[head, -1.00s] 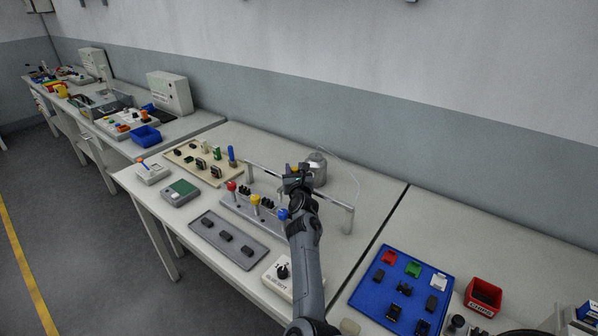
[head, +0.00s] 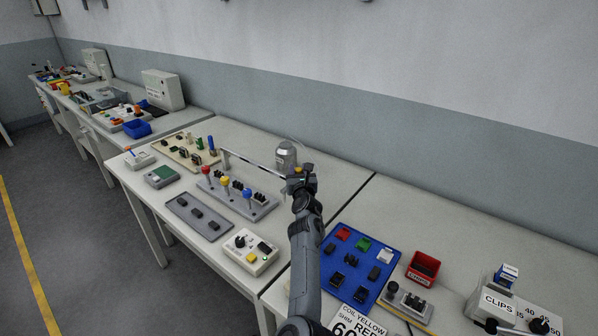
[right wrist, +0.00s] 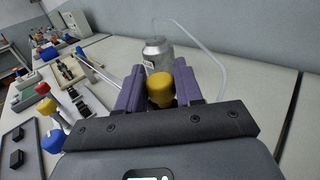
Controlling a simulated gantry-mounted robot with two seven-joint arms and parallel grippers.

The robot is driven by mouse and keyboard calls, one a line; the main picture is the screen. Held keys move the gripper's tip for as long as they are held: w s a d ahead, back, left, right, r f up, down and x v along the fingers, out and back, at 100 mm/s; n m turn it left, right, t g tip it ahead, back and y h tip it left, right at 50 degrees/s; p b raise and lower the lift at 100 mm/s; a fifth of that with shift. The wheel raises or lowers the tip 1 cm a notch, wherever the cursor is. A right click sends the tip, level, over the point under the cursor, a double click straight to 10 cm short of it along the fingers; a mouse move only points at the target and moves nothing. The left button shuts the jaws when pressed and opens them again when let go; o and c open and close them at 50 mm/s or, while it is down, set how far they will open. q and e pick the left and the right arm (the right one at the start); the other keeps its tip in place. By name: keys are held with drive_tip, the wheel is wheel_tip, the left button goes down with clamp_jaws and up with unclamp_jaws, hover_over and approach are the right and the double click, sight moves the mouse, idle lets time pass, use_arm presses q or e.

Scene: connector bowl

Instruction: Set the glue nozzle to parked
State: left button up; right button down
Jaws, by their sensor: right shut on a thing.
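My right gripper (head: 298,174) is shut on a yellow knob (right wrist: 160,88), which shows between its two purple fingers in the right wrist view. The knob is at the right part of a thin raised rail (head: 254,160); I take it as the glue nozzle's handle. The nozzle itself and the rail's right end are hidden by my gripper and arm. A silver glue pot (head: 286,154) stands just behind the rail; it also shows in the right wrist view (right wrist: 155,54), with a clear hose beside it. My left gripper is not in view.
Levers with red (head: 206,170), yellow (head: 224,181) and blue (head: 247,193) knobs stand left of my arm. A white dial box (head: 250,252) is in front. A blue tray (head: 385,246) and red bin (head: 423,267) lie right.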

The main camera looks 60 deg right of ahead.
drive_tip(key=shift+s+r, duration=0.1)
drive_tip(key=c, duration=1)
unclamp_jaws()
drive_tip(key=shift+c, duration=0.2)
drive_tip(key=shift+o, duration=1)
drive_tip(key=shift+s, duration=0.15)
drive_tip(key=shift+s+a, duration=0.15)
drive_tip(key=shift+a, duration=0.1)
drive_tip(key=p+v, duration=0.1)
drive_tip(key=v, duration=0.9)
drive_tip(key=shift+a, duration=0.1)
